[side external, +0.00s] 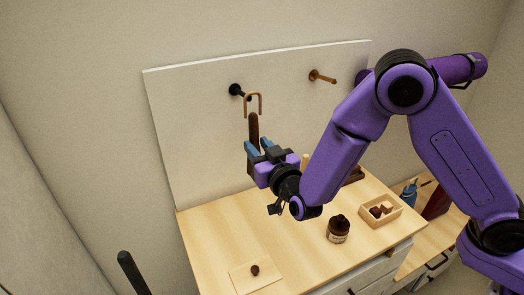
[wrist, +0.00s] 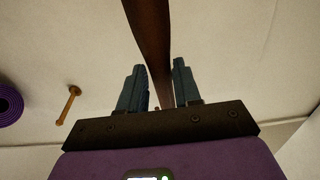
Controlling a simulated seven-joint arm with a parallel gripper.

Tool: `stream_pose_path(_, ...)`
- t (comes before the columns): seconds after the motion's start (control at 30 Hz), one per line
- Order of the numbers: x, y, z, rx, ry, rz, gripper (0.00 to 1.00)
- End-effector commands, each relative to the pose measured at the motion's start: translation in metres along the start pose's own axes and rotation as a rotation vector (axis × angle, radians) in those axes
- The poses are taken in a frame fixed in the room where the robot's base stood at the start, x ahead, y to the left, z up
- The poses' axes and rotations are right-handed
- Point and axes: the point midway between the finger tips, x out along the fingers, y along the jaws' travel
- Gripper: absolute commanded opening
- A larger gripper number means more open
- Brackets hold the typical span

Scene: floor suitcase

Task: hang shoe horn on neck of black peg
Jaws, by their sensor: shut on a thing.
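The shoe horn (side external: 254,125) is a long dark brown strip with a copper-coloured hook (side external: 253,97) at its top. My gripper (side external: 259,149) has blue fingers and is shut on the shoe horn, holding it upright with the hook up, in front of the white board. The black peg (side external: 236,90) sticks out of the board's upper left. The hook is close to the peg's tip, just right of it in the side view; I cannot tell whether they touch. In the wrist view the shoe horn (wrist: 152,45) runs up between the fingers; the black peg is not visible there.
A wooden peg (side external: 322,77) is on the board to the right; it also shows in the wrist view (wrist: 69,106). Below are a wooden top with a dark bottle (side external: 338,229), a small open box (side external: 381,225) and a pale card (side external: 257,281) with a brown knob.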

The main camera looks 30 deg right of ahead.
Motion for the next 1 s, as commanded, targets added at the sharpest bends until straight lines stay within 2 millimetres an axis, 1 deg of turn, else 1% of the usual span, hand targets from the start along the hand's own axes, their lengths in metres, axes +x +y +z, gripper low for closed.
stream_pose_path(0.73,0.039,0.001,0.003,0.0,0.0,0.001,0.0)
stream_pose_path(1.0,0.048,0.001,0.009,-0.001,-0.001,0.001,0.0)
